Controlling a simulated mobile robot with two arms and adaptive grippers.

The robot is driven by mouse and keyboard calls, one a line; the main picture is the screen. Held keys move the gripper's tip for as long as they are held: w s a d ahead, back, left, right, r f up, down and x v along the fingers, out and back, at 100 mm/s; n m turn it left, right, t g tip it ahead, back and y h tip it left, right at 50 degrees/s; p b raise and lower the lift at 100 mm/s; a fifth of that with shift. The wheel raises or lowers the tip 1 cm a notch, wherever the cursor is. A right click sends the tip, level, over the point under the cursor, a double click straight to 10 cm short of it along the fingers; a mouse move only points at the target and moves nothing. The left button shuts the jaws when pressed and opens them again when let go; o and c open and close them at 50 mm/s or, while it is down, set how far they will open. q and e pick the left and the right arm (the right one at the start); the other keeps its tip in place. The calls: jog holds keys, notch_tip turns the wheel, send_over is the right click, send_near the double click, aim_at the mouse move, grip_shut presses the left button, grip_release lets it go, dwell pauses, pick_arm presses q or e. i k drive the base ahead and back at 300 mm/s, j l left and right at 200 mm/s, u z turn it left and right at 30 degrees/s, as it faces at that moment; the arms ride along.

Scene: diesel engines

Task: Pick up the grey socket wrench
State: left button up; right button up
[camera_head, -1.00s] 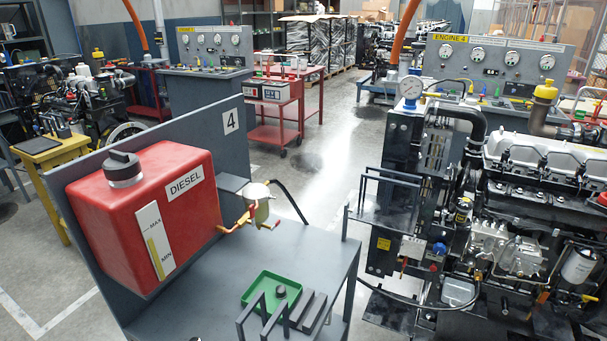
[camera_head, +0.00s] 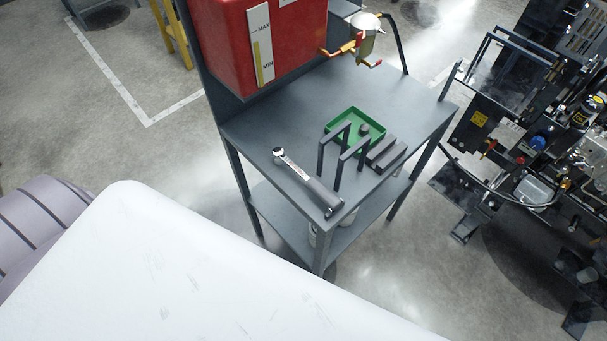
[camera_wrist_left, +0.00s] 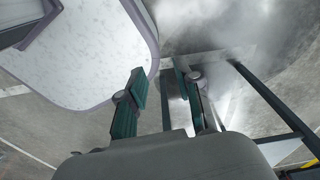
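The grey socket wrench (camera_head: 306,181) lies on the grey workbench (camera_head: 248,137), near its front left edge. Its silver ratchet head points to the back left and its dark handle to the front right. My left gripper (camera_wrist_left: 157,84) shows only in the left wrist view. Its two green-padded fingers are apart with nothing between them. The grey frame of a bench or stand (camera_wrist_left: 262,92) shows to the right of the fingers; I cannot make out the wrench there. My right gripper is in neither view.
A green tray (camera_head: 342,117), dark upright brackets (camera_head: 322,152) and grey blocks (camera_head: 388,154) are right of the wrench. A red diesel tank (camera_head: 229,47) stands behind. An engine (camera_head: 560,150) is at the right. My white body covers the lower left.

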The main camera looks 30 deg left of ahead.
aim_at(332, 202)
jog(key=i+l+z, duration=0.2)
jog(key=i+l, duration=0.3)
jog(key=i+l+z, duration=0.25)
jog(key=i+l, duration=0.15)
jog(key=i+l+z, duration=0.2)
jog(key=i, duration=0.5)
jog(key=k+j+u, duration=0.1)
jog(key=u, duration=3.4)
jog(key=k+z, duration=0.1)
jog(key=z, duration=0.35)
